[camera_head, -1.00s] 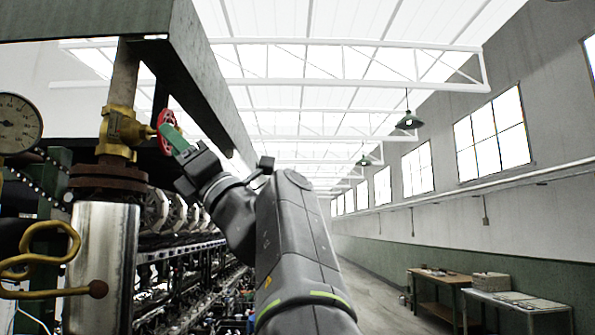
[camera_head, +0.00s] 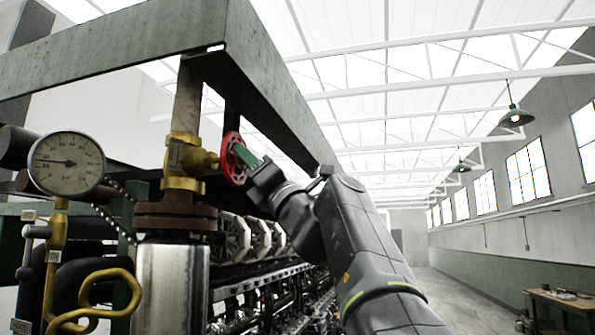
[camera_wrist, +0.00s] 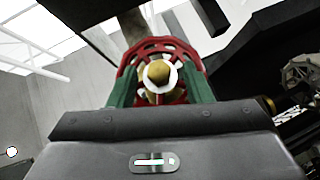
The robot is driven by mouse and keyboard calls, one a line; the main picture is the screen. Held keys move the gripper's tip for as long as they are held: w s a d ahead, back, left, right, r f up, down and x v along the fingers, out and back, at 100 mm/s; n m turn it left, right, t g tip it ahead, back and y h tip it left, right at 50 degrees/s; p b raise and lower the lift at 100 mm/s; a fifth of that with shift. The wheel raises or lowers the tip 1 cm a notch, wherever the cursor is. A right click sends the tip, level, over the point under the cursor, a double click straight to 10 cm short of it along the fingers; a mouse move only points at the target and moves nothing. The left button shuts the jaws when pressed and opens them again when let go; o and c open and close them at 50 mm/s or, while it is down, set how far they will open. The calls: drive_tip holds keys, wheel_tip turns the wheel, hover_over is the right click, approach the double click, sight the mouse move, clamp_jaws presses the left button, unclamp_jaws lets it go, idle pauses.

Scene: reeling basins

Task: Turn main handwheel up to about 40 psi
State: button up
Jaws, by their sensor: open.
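The red main handwheel (camera_head: 233,158) sits on a brass valve (camera_head: 188,162) on a vertical pipe. In the wrist view the handwheel (camera_wrist: 160,60) is straight ahead, with a brass hub nut at its middle. My gripper (camera_head: 246,156) reaches it from the right, and its green fingers stand one on each side of the wheel in the wrist view (camera_wrist: 160,88). The jaws are open; I cannot tell whether a finger touches the rim. A round pressure gauge (camera_head: 66,164) hangs left of the valve. Its dark needle points left; the figures are too small to read surely.
A green overhead beam (camera_head: 285,95) runs close above the handwheel and my gripper. A yellow bent pipe (camera_head: 110,285) and a shiny steel cylinder (camera_head: 172,285) stand below the gauge and valve. Reeling machinery lies behind. The aisle (camera_head: 450,290) at right is clear near a wooden table (camera_head: 560,300).

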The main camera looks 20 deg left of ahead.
drive_tip(key=c, duration=0.9)
drive_tip(key=shift+g, duration=0.3)
drive_tip(key=shift+c, duration=0.2)
drive_tip(key=shift+f+n+b, duration=0.1)
drive_tip(key=shift+n+b, duration=0.2)
drive_tip(key=shift+n, duration=0.2)
drive_tip(key=shift+w+a+r+n+g+h+p, duration=0.2)
drive_tip(key=shift+n+g+h, duration=1.2)
drive_tip(key=shift+n+g, duration=2.65)
drive_tip(key=shift+w+d+n+g+h, duration=0.25)
drive_tip(key=shift+n+g+h, duration=1.15)
drive_tip(key=shift+n+g, duration=2.65)
drive_tip(key=shift+w+a+r+n+g+h+p, duration=0.25)
drive_tip(key=shift+n+g+h, duration=1.8)
drive_tip(key=shift+n, duration=3.35)
drive_tip(key=shift+w+d+f+n+g+y, duration=0.15)
drive_tip(key=shift+n+g+y, duration=0.2)
drive_tip(key=shift+g, duration=0.3)
drive_tip(key=o, duration=0.9)
